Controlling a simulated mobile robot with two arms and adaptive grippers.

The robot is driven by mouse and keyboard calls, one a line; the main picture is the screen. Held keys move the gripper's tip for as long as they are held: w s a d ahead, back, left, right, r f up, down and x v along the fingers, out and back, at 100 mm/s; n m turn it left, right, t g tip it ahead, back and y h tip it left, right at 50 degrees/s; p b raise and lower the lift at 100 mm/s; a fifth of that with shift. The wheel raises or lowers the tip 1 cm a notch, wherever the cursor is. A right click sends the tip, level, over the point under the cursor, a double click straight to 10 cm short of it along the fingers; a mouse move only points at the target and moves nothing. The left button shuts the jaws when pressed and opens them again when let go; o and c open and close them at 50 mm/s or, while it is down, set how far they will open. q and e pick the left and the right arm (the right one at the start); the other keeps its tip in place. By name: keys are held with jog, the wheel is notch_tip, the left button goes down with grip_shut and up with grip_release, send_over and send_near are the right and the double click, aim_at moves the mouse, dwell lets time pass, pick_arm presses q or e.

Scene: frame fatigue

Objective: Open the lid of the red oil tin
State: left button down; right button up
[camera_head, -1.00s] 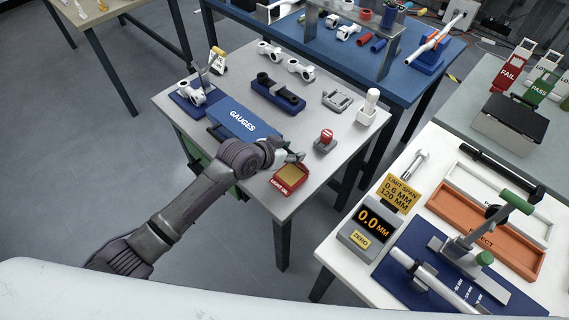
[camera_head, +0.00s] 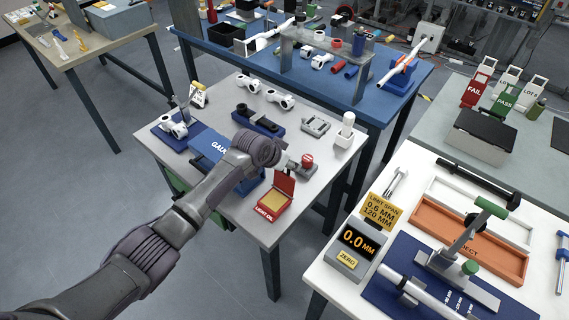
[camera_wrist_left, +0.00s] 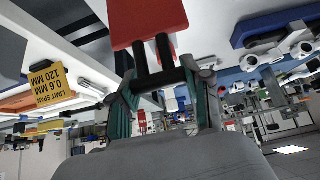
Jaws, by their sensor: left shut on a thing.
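The red oil tin (camera_head: 270,208), marked LIGHT OIL, sits at the front right corner of the grey table. Its yellowish top shows, and its red lid (camera_head: 284,184) stands raised at the back edge. In the left wrist view the red lid (camera_wrist_left: 147,22) is at the top, with dark posts running from it to a dark bar. My left gripper (camera_wrist_left: 165,80) is shut on that bar, the lid's handle. In the head view the gripper is mostly hidden behind my left wrist and the lid. My right gripper is not in view.
The blue GAUGES case (camera_head: 212,150) lies left of the tin, under my forearm. A red-topped stamp (camera_head: 307,162) stands close behind the lid. A white-handled block (camera_head: 345,131) is farther right. The white bench (camera_head: 400,185) is across a gap.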

pick_arm(q)
jog(key=shift+w+d, duration=0.1)
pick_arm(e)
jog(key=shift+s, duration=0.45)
pick_arm(q)
jog(key=shift+c, duration=2.4)
grip_release()
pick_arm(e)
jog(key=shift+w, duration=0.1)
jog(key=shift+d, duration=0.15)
pick_arm(q)
jog(key=v, duration=1.2)
